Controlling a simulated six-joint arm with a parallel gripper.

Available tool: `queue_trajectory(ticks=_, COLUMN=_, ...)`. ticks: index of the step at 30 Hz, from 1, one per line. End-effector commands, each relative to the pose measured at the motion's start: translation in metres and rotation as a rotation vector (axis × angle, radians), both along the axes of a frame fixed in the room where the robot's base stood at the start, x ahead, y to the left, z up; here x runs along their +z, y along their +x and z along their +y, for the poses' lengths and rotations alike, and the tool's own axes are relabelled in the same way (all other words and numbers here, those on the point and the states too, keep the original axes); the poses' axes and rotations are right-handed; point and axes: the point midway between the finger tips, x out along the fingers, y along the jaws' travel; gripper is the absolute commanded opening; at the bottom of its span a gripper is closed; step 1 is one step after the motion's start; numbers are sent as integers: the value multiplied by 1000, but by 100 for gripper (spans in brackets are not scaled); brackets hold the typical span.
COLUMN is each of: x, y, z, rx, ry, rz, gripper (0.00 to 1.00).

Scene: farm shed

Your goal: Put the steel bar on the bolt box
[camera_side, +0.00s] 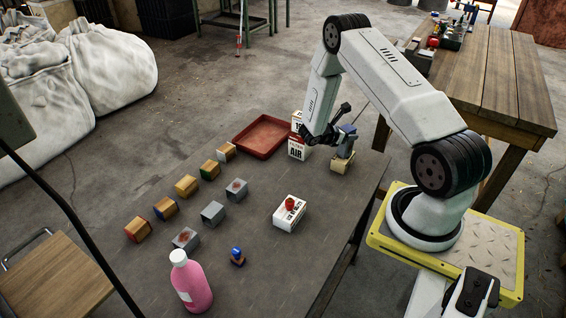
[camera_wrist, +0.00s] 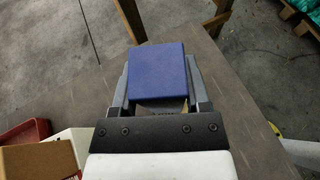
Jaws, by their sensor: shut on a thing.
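My gripper (camera_side: 343,143) is shut on a grey bar with a blue end, which I take as the steel bar (camera_side: 347,129). In the wrist view the bar's blue end (camera_wrist: 156,69) faces the camera, between the two grey fingers. The bar stands upright right over a small cream-yellow box (camera_side: 342,163), likely the bolt box, near the table's far right edge. I cannot tell whether bar and box touch. In the wrist view the bar hides most of the box.
White-and-red AIR boxes (camera_side: 297,150) stand close left of my gripper, with a red tray (camera_side: 263,136) beyond. A white box (camera_side: 290,211) with a red item on top stands nearer. Several colour-ended blocks (camera_side: 187,185) and a pink bottle (camera_side: 191,283) occupy the left and front.

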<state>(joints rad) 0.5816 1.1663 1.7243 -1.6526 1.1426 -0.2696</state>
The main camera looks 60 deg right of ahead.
Motion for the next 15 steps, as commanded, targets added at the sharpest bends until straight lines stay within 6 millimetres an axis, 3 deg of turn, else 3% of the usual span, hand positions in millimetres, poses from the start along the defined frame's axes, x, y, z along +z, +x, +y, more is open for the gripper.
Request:
queue_trajectory(ticks=9, x=-3, y=0, z=0, rx=1, ry=-1, rz=-1, gripper=0)
queue_trajectory(ticks=10, x=-3, y=0, z=0, rx=0, ry=0, rz=0, gripper=69)
queue_trajectory(ticks=12, x=-3, y=0, z=0, rx=0, ry=0, rz=0, gripper=91)
queue_trajectory(ticks=15, x=-3, y=0, z=0, rx=0, ry=0, rz=0, gripper=95)
